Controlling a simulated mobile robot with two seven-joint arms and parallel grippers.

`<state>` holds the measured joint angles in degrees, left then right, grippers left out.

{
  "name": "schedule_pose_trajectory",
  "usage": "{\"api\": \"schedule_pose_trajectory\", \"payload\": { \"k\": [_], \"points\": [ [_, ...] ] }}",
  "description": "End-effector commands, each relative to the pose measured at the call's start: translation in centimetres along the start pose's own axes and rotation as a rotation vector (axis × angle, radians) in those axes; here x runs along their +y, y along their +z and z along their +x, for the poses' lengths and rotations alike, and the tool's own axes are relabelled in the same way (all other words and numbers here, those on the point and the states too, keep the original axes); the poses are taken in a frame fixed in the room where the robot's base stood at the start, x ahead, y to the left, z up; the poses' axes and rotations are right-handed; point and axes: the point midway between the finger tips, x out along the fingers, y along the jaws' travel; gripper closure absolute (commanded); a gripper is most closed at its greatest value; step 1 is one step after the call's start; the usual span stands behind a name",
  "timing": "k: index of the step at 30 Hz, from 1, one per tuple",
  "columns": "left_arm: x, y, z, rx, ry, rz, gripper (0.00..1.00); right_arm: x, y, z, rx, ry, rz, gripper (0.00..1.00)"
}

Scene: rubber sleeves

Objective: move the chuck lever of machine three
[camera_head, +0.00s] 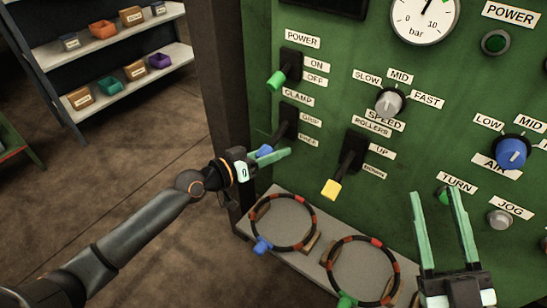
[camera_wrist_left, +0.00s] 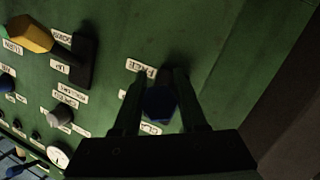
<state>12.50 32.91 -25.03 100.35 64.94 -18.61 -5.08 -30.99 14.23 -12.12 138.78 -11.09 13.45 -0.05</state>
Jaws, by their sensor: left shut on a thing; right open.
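A lever with a dark arm and a blue knob (camera_head: 264,150) sits on the green machine panel under the label CLAMP, beside the labels GRIP and FREE. No label reading "chuck" is legible. My left gripper (camera_head: 274,153) is shut on this blue knob. In the left wrist view, the blue knob (camera_wrist_left: 160,103) sits between the two fingers of my left gripper (camera_wrist_left: 160,90). The lever tilts down and outward from its dark slot. My right gripper (camera_head: 437,193) is open and empty in front of the lower right of the panel, by the TURN label.
The green-tipped POWER lever (camera_head: 276,80) is above, and the yellow-tipped ROLLERS lever (camera_head: 332,188) is to the right. Two banded rings (camera_head: 283,198) (camera_head: 362,240) are on a pale ledge (camera_head: 300,258) below. A shelf (camera_head: 110,36) with small bins stands far left.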

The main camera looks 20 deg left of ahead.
Motion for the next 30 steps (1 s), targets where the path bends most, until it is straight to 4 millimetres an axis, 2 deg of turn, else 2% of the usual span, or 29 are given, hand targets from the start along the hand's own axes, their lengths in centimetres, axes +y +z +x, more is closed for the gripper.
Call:
{"api": "schedule_pose_trajectory", "payload": {
  "k": [4, 7, 18, 30],
  "points": [
    [-0.2, 0.3, 0.2, 0.027, 0.011, 0.011, 1.0, -0.1, -6.4, -0.5, 0.277, -0.018, -0.078, 0.5],
    [-0.3, 0.4, 0.3, 0.044, 0.017, 0.016, 1.0, -0.5, -7.5, -1.1, 0.345, -0.026, -0.089, 0.5],
    [-0.5, 0.6, 0.6, 0.1, 0.04, 0.033, 1.0, -1.5, -4.5, -2.3, 0.321, -0.033, -0.036, 0.5],
    [-0.5, 0.5, 0.8, 0.137, 0.055, 0.045, 1.0, -2.1, -3.0, -3.0, 0.314, -0.036, -0.001, 0.5]
  ]
}}
